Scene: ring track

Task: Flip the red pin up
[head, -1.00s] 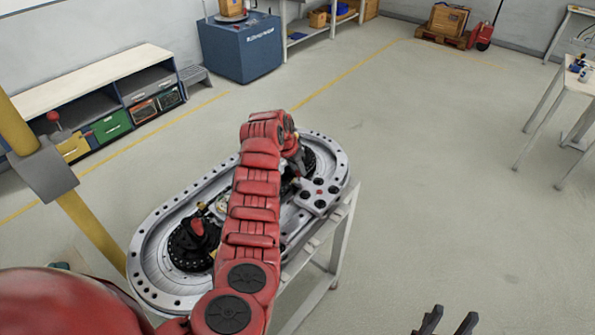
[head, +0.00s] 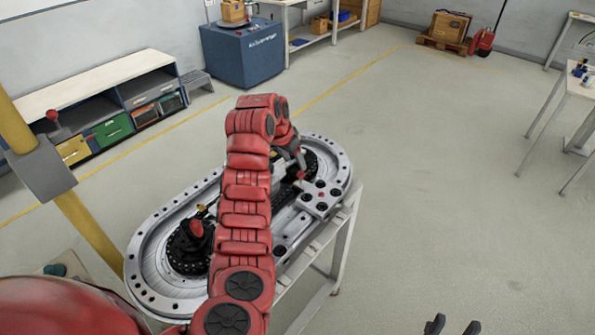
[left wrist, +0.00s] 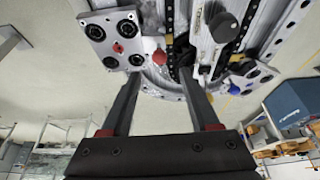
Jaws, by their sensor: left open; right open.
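A small red knob, which looks like the red pin (head: 300,175), is beside the square grey block on the ring track (head: 148,255). In the left wrist view the red pin (left wrist: 160,57) appears between the two fingertips, slightly beyond them. I cannot tell whether it stands or lies. My left gripper (head: 299,160) is open over the right end of the track, mostly hidden by its arm; its spread fingers show in the left wrist view (left wrist: 161,76). My right gripper (head: 453,327) is open and empty at the bottom edge, away from the track.
The grey block (head: 309,204) has black round fittings and a red centre. A larger red knob (head: 196,229) stands at the track's left end. A yellow post (head: 85,225) rises at left.

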